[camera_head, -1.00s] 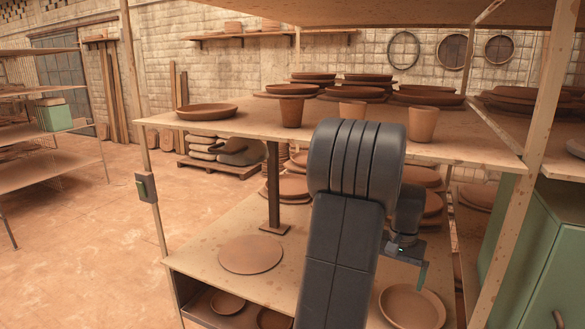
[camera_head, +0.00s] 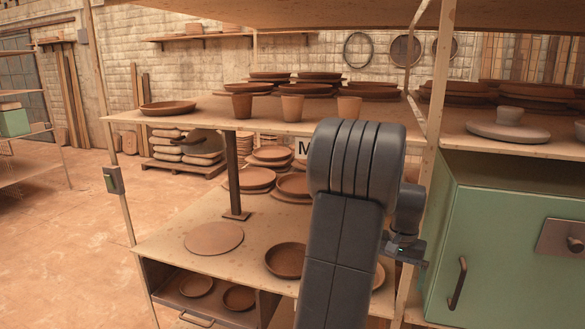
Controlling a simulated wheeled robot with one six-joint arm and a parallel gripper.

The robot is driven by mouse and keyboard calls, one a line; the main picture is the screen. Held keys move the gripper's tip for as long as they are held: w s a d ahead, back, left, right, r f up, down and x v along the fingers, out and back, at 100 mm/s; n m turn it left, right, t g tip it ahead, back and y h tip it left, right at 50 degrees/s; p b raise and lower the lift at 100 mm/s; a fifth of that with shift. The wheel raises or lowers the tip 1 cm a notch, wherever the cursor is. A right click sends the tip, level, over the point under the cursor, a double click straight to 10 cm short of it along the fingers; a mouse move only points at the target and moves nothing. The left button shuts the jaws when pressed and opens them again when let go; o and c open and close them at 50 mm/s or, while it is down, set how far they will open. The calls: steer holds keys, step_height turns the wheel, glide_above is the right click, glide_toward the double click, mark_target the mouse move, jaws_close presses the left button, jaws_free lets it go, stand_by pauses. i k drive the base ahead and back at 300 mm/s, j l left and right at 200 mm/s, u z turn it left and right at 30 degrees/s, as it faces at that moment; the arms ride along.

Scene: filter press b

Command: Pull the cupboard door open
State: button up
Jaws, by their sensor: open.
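A green cupboard (camera_head: 500,245) stands at the right, under a shelf. Its front door (camera_head: 525,280) looks shut. A dark upright bar handle (camera_head: 457,284) sits near the door's left edge, and a metal plate (camera_head: 562,238) is fixed further right. My gripper (camera_head: 408,258) is to the left of the cupboard, apart from the handle, beyond the bend of my arm. The arm hides part of it. Its fingers show only small, but it appears open and empty.
A wooden rack post (camera_head: 432,165) stands between my arm and the cupboard. Shelves with clay pots (camera_head: 292,107) and plates (camera_head: 285,260) fill the middle. A drawer with a handle (camera_head: 197,319) is low at left. Open floor (camera_head: 60,240) lies at the left.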

mark_target(490, 275)
steer(key=k+l+z, duration=0.15)
steer(key=z, duration=0.35)
steer(key=k+l+z, duration=0.15)
steer(key=z, duration=0.35)
steer(key=l+z, duration=0.15)
steer(key=z, duration=0.3)
steer(key=l+z, duration=0.2)
steer(key=z, duration=0.25)
steer(key=k, duration=0.05)
